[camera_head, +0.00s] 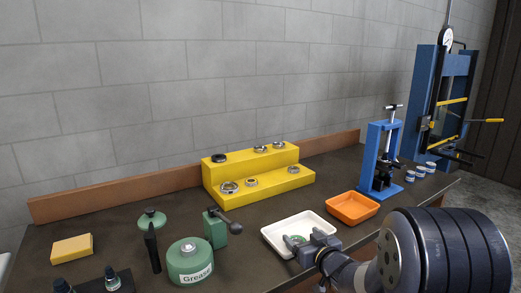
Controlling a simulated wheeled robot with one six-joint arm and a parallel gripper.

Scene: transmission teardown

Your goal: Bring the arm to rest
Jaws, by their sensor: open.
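My gripper (297,241) reaches in from the lower right, its two fingers apart, over the white tray (274,240). Its jaws are open. My wrist and a large dark ribbed arm link fill the lower right corner and hide part of the bench's front edge.
The bench holds a yellow stepped stand (225,176) with several metal rings, an orange tray (353,208), a blue press (371,165), a green grease tub (188,258), a green crank device (215,228) and a yellow sponge (72,249). A large blue press (424,90) stands behind right.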

